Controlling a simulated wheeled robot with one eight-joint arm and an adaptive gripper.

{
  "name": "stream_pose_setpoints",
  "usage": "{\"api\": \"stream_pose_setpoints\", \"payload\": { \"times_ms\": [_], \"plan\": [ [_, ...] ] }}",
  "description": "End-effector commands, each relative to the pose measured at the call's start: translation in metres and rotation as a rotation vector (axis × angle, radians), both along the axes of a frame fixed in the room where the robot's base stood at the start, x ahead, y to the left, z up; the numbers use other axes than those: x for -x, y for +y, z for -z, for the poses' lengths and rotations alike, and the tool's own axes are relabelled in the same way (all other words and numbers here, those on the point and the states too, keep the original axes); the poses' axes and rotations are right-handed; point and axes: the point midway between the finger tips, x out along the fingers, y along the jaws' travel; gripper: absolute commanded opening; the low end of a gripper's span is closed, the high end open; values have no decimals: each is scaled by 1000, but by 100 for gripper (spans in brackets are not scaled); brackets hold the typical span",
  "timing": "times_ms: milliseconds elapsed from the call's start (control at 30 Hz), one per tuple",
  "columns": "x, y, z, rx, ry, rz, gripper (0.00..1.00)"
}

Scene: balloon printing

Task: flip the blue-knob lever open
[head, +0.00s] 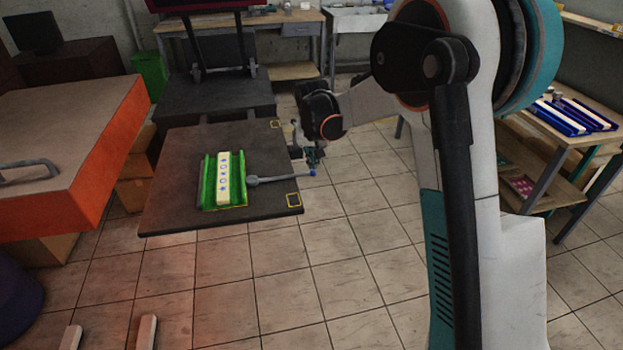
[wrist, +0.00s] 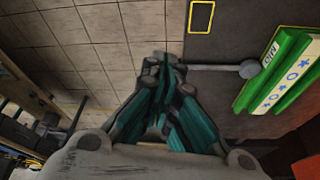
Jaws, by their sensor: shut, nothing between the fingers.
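The lever (head: 278,179) is a grey bar with a round grey hub and a blue knob (head: 312,172) at its right end. It lies across the dark table plate (head: 175,180), and the knob reaches past the plate's right edge. The lever bar also shows in the wrist view (wrist: 215,68), where the knob is hidden behind my gripper's fingers. My gripper (head: 312,155) hangs just above and beside the knob in the head view. In the wrist view my gripper (wrist: 163,65) has its teal fingers closed together with nothing between them. I cannot tell whether it touches the lever.
A green holder (head: 208,185) with a white patterned strip (head: 223,180) sits on the plate left of the lever. An orange-sided table (head: 105,150) stands at left. A side table with blue trays (head: 570,115) stands at right. The tiled floor between is clear.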

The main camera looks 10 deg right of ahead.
Motion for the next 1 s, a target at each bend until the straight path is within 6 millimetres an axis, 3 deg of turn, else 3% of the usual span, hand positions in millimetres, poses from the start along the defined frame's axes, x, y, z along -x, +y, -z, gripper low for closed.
{"api": "stream_pose_setpoints", "payload": {
  "times_ms": [200,767,1000],
  "plan": [
    [-18,3,31,1,17,18,0],
    [-23,3,42,2,21,22,0],
    [-32,0,76,2,21,22,0]
  ]
}}
